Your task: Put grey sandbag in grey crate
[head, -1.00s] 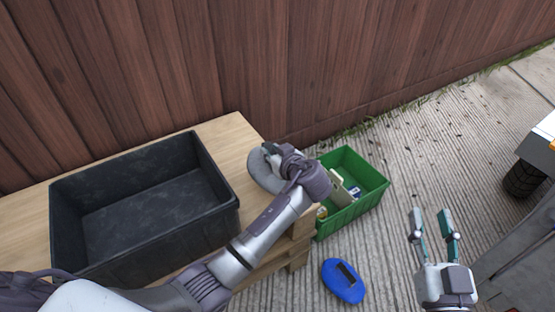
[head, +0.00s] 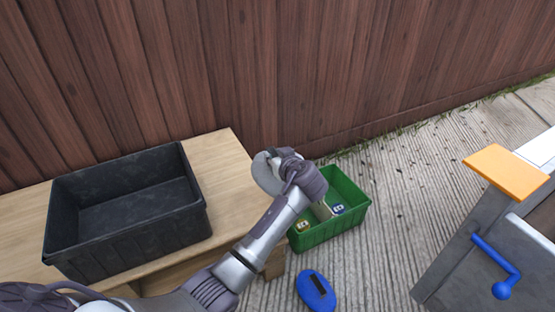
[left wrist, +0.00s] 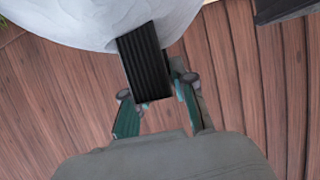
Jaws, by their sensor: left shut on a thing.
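The grey sandbag (head: 264,174) hangs in my left gripper (head: 278,160), near the right end of the wooden table. In the left wrist view the pale grey bag (left wrist: 95,22) fills the top, and its black strap (left wrist: 143,55) runs between the fingers of the left gripper (left wrist: 154,96), which is shut on it. The gripper and forearm hide part of the bag in the head view. The dark grey crate (head: 130,244) stands on the table to the left of the bag. It is open at the top and its visible inside is empty. My right gripper is out of view.
The wooden table (head: 222,163) stands by a brown plank fence (head: 330,70). A green crate (head: 345,222) with small items sits on the ground right of the table. A blue object (head: 315,291) lies in front of it. A grey unit with an orange board (head: 508,172) stands at right.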

